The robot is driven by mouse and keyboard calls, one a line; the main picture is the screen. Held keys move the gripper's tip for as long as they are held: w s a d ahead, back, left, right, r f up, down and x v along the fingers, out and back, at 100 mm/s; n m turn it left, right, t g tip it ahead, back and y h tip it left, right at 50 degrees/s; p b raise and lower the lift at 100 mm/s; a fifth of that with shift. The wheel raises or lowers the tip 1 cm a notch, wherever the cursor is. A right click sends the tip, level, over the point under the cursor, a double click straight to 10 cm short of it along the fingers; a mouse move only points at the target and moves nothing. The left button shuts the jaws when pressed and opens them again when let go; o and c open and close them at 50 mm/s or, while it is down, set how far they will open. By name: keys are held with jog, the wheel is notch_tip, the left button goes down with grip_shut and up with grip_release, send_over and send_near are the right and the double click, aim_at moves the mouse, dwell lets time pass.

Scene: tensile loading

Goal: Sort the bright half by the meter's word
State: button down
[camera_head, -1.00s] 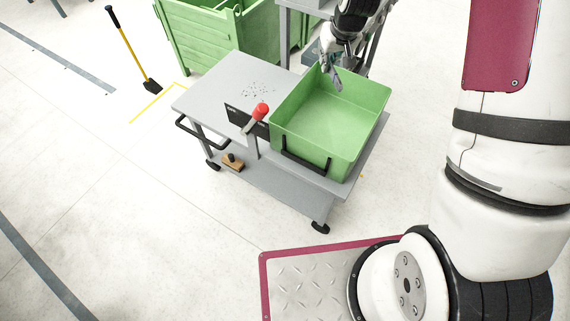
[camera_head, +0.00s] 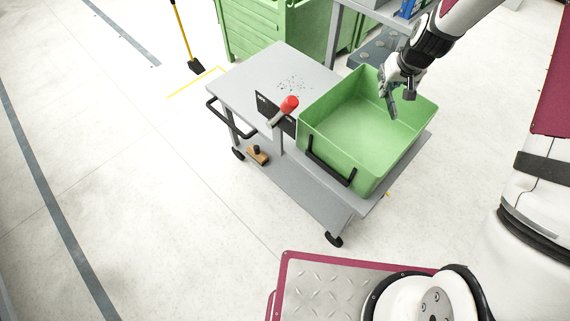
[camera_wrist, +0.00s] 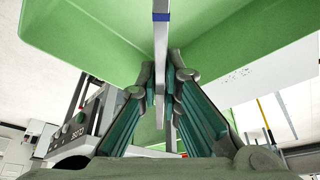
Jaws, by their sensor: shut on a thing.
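My gripper (camera_head: 388,100) is over the back part of the green bin (camera_head: 335,155), near its back right wall. In the wrist view, my gripper (camera_wrist: 163,85) is closed on a thin, bright grey metal bar (camera_wrist: 161,45) with a blue band near the picture's top. The bar stands between the fingers, with the green bin's walls (camera_wrist: 90,40) behind it. The visible floor of the bin looks empty. No meter reading can be read.
The bin sits on a grey cart (camera_head: 250,75) with dark specks on its top, a red-knobbed lever (camera_head: 289,104) and a brown block (camera_head: 257,155) on the lower shelf. A yellow-handled tool (camera_head: 184,35) stands left.

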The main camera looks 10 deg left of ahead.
jog(key=shift+f, duration=0.4)
jog(key=c, duration=1.7)
grip_release()
jog(key=v, duration=1.2)
